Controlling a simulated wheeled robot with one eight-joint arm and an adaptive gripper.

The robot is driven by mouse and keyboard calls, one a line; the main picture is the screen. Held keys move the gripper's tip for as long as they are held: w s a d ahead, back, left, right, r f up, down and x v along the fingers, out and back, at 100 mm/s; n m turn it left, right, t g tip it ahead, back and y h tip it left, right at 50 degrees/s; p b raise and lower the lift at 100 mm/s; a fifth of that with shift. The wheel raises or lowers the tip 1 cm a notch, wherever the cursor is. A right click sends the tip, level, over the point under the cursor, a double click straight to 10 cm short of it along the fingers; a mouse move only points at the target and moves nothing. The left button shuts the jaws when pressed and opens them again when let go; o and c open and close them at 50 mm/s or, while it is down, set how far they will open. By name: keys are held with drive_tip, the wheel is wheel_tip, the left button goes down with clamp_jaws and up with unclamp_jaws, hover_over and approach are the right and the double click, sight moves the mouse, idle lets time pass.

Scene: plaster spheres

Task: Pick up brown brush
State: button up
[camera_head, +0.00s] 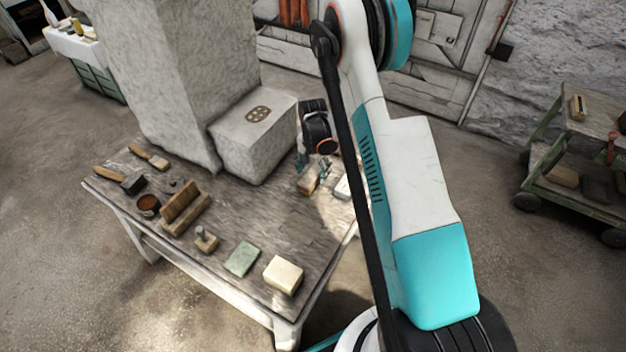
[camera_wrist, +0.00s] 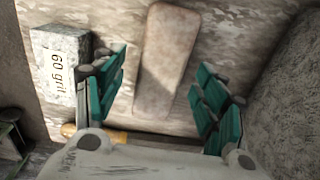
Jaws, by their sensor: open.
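The brown brush (camera_wrist: 167,60) appears as a long brown block with rounded corners, lying on the worktable. In the wrist view it lies between and beyond the two teal fingers of my gripper (camera_wrist: 160,98), with bare table on both sides. In the head view the brown brush (camera_head: 308,184) is at the table's right part, just below my gripper (camera_head: 314,168). My gripper is open and empty, above the brush. Its underside is hidden.
A block marked "60 grit" (camera_wrist: 62,65) lies left of the fingers in the wrist view. A stone block (camera_head: 254,135) stands close beside the gripper. Handled tools (camera_head: 122,179), a green block (camera_head: 242,259) and a cream block (camera_head: 283,275) lie elsewhere on the table (camera_head: 235,215).

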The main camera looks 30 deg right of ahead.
sight(313, 173)
wheel_tip(313, 173, down, 4)
drive_tip(key=shift+w+d+r+b, duration=0.1)
drive_tip(key=shift+r+b, duration=0.15)
drive_tip(key=shift+b, duration=0.35)
drive_tip(key=shift+r, duration=0.1)
drive_tip(key=c, duration=1.2)
drive_tip(key=shift+r, duration=0.15)
wheel_tip(313, 173, up, 20)
drive_tip(key=p, duration=0.7)
drive_tip(key=o, duration=0.5)
drive_tip(key=c, duration=0.4)
